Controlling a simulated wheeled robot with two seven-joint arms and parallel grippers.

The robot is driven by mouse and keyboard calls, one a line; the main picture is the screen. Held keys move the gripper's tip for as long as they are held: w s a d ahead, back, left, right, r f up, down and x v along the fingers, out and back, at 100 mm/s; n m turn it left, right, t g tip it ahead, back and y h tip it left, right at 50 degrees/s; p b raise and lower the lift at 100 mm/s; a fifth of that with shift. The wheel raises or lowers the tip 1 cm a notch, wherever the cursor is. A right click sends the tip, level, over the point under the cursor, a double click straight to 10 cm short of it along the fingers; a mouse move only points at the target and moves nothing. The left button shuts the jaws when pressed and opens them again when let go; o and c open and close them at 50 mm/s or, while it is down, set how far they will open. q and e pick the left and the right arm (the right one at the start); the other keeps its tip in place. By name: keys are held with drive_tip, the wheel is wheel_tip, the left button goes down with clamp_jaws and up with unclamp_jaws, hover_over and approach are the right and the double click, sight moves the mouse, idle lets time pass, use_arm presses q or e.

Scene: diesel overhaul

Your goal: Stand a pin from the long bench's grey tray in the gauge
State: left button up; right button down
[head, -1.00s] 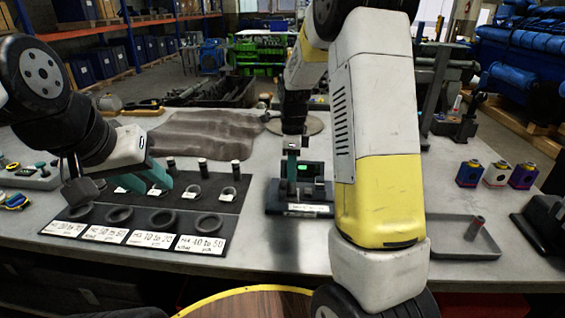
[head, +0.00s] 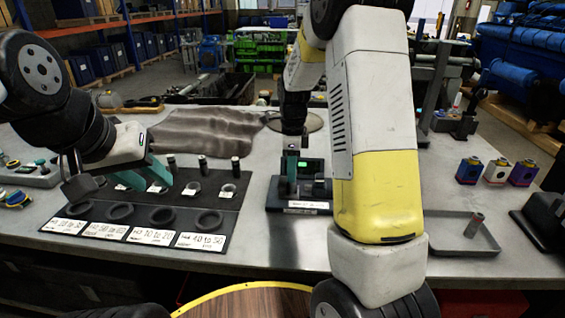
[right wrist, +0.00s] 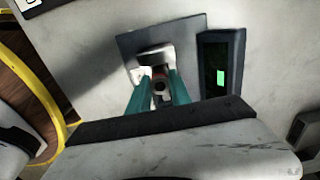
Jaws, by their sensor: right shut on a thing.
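The gauge (head: 300,207) is a dark block with a small green-lit screen, standing mid-bench; it also shows in the right wrist view (right wrist: 220,70). My right gripper (head: 291,172) is at the gauge, its teal fingers pointing down. In the right wrist view the fingers (right wrist: 160,88) are shut on a small dark pin (right wrist: 159,86), largely hidden between them. I cannot tell whether the pin touches the gauge. The grey tray (head: 445,236) at the right holds another dark pin (head: 474,225). My left gripper (head: 122,182) is open and empty above the dark mat.
The dark mat (head: 228,213) holds several rings, standing pins and white range labels. Three small coloured blocks (head: 496,172) stand at the right. A brown cloth (head: 210,132) lies behind the mat. My right arm hides part of the bench between gauge and tray.

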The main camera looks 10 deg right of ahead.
drive_tip(key=shift+f, duration=0.15)
drive_tip(key=shift+f, duration=0.25)
drive_tip(key=c, duration=0.7)
unclamp_jaws()
drive_tip(key=shift+r, duration=0.1)
drive_tip(key=shift+r, duration=3.9)
